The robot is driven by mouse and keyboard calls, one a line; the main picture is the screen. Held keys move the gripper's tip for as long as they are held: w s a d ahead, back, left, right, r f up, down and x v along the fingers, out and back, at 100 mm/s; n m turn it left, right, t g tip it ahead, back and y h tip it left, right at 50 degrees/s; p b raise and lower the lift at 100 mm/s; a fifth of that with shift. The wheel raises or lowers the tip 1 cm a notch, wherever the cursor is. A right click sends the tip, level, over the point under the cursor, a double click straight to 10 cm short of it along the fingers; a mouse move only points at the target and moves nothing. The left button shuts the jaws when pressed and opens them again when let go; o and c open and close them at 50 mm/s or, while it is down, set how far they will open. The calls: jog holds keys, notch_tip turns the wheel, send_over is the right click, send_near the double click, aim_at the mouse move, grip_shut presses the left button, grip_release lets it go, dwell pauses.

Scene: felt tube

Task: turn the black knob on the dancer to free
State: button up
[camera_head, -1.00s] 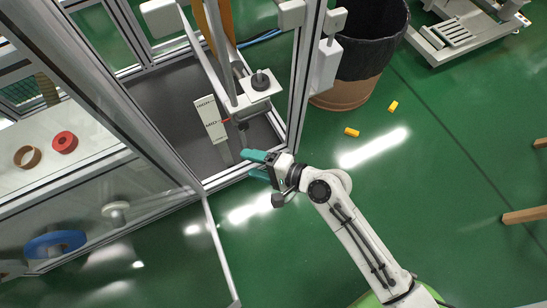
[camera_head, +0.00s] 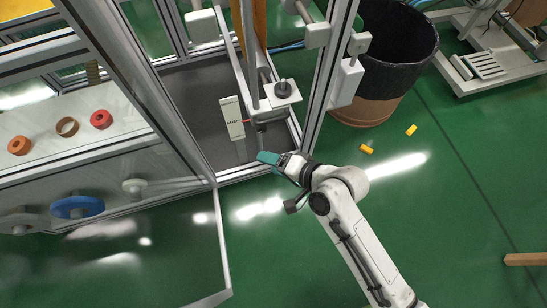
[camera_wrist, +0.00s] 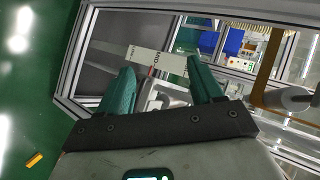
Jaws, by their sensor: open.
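The dancer's white scale plate (camera_head: 232,117) stands upright inside the framed bay, with a red pointer beside it. It also shows between my fingers in the wrist view (camera_wrist: 140,52). A small dark part (camera_head: 261,127) sits just right of the pointer; I cannot tell whether it is the black knob. A dark round piece (camera_head: 283,88) stands on a pale plate above it. My gripper (camera_head: 268,158) is at the bay's front opening, below and in front of the scale. In the wrist view my teal fingers (camera_wrist: 160,66) are apart, with nothing held between them.
Frame posts (camera_head: 318,90) stand close at the right of the opening, with a glazed door (camera_head: 215,250) at the left. A black-lined bin (camera_head: 385,60) stands right of the bay. Yellow pieces (camera_head: 411,130) lie on the green floor. The floor at lower right is mostly clear.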

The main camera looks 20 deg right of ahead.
jog(key=w+a+f+m+t+y+b, duration=0.1)
jog(key=w+a+f+m+t+b, duration=0.1)
jog(key=w+f+m+t+b, duration=0.25)
jog(key=m+t+h+b, duration=0.4)
jog(key=m+h+b, duration=0.6)
jog(key=m+b, duration=1)
send_near(262, 131)
jog(key=w+m, duration=0.1)
jog(key=w, duration=0.2)
jog(key=w+d+m+p, duration=0.1)
jog(key=w, duration=0.2)
jog(key=w+m, duration=0.1)
jog(key=w, duration=0.2)
jog(key=shift+d+r+g, duration=0.1)
jog(key=shift+d+g, duration=0.1)
jog(key=shift+g, duration=0.05)
jog(key=shift+s, duration=0.1)
jog(key=shift+c, duration=0.5)
jog(key=c, duration=1)
